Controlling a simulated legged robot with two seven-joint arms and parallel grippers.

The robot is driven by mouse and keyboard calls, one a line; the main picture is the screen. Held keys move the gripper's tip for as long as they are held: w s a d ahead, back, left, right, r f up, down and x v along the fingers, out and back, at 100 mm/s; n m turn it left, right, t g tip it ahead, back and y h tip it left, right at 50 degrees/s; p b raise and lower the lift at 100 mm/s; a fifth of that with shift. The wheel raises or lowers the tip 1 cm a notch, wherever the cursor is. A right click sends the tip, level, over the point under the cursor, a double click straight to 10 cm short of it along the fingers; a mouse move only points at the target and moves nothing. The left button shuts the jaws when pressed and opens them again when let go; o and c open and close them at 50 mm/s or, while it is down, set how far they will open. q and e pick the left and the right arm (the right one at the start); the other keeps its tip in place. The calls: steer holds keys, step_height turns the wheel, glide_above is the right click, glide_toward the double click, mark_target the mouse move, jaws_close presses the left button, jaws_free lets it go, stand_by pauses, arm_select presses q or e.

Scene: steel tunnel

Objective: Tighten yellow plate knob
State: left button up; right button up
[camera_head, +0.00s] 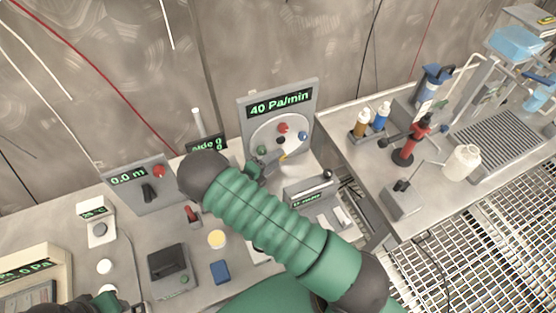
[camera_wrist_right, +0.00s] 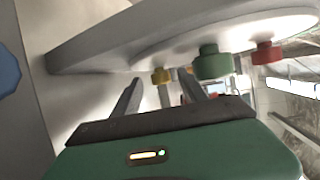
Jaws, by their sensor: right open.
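The yellow plate knob (camera_head: 284,157) is on the lower part of a round pale plate (camera_head: 268,133) on an upright grey panel reading "40 Pa/min". My right gripper (camera_head: 262,166) is at the plate's lower edge, partly hidden by my green arm. In the right wrist view the yellow knob (camera_wrist_right: 160,76) appears between the two open fingertips (camera_wrist_right: 162,84), a little beyond them; no contact shows. The green knob (camera_wrist_right: 213,62) is just right of the right finger, and the red knob (camera_wrist_right: 267,52) is farther right. Part of my left arm shows at the bottom left; its fingers are unclear.
Red (camera_head: 283,127), blue (camera_head: 303,136) and green (camera_head: 262,150) knobs share the plate. A grey box with a lever (camera_head: 310,190) stands to its lower right. A panel reading "0.0 m" (camera_head: 140,186) stands left. The right bench holds bottles (camera_head: 462,162) and a red stand (camera_head: 410,145).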

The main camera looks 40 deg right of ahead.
steer(key=shift+d+f, duration=0.15)
steer(key=shift+d, duration=0.45)
steer(key=c, duration=0.6)
steer(key=shift+s+d, duration=0.1)
steer(key=shift+d, duration=0.05)
steer(key=c, duration=0.5)
arm_select(q)
steer(key=shift+d+r, duration=0.1)
steer(key=shift+d, duration=0.45)
arm_select(e)
steer(key=shift+a, duration=0.2)
